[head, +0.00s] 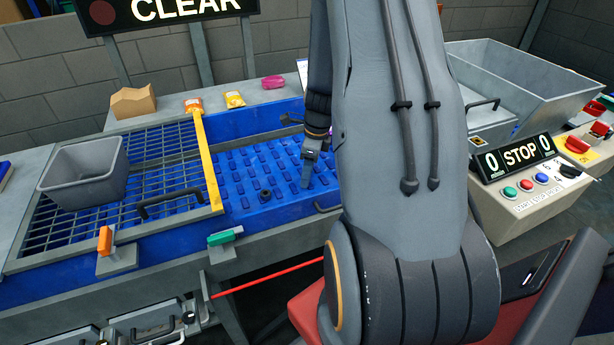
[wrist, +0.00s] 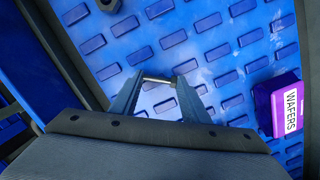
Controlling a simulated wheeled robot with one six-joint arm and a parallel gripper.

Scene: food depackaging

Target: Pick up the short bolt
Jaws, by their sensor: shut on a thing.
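The short bolt (wrist: 159,79) is a small metal rod in the wrist view. It lies crosswise between the two fingertips of my gripper (wrist: 158,82), which is shut on it. Behind it is the blue surface (wrist: 205,45) with raised blocks. In the head view my gripper (head: 305,184) points down over the right part of the blue surface (head: 245,190). The bolt cannot be made out in the head view.
A purple box marked WAFERS (wrist: 280,104) lies right of my gripper. A dark nut-like piece (wrist: 110,5) sits at upper left, and a dark round piece (head: 265,195) shows in the head view. A grey bin (head: 85,178) stands on the blue grate at left.

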